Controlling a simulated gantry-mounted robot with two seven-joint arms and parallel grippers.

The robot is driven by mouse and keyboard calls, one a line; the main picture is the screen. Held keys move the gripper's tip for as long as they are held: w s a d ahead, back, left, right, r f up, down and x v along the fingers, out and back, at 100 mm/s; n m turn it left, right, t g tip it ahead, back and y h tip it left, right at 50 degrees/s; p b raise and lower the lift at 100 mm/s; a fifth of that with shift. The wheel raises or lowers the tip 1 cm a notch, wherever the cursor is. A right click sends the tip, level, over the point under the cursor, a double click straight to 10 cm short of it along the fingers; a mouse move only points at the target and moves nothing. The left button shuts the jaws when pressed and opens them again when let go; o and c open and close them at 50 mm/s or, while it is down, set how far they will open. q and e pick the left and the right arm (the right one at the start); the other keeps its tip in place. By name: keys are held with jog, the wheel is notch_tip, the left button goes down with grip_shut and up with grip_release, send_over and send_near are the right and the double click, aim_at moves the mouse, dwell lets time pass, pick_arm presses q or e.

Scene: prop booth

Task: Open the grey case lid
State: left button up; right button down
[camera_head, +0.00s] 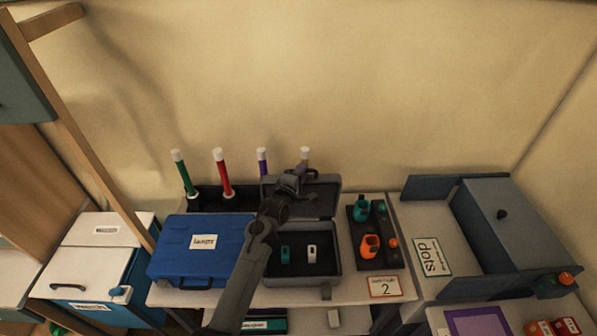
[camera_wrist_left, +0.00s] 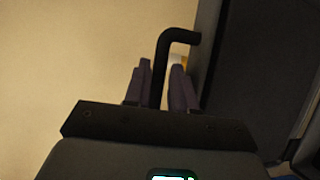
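The grey case (camera_head: 328,267) stands on the table with its lid (camera_head: 325,199) raised upright at the back. A teal item (camera_head: 285,255) and a white item (camera_head: 312,253) lie in its dark inside. My left gripper (camera_head: 297,178) is at the top left of the raised lid, and my arm hides part of the case's left side. In the left wrist view, the fingers of my left gripper (camera_wrist_left: 160,85) are closed about a black bent handle (camera_wrist_left: 180,35) beside the dark lid (camera_wrist_left: 265,60). My right gripper is in neither view.
A blue case (camera_head: 190,260) stands close left of the grey case. Coloured tubes, including a red one (camera_head: 222,172), stand behind. A dark tray (camera_head: 375,250) with orange and teal items is at the right. A grey box (camera_head: 500,225) stands further right.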

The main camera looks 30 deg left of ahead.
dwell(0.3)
pick_arm(q)
jog(key=s+d+r, duration=0.1)
jog(key=s+d, duration=0.1)
jog(key=s, duration=0.8)
jog(key=shift+s+b, duration=0.3)
jog(key=shift+a, duration=0.1)
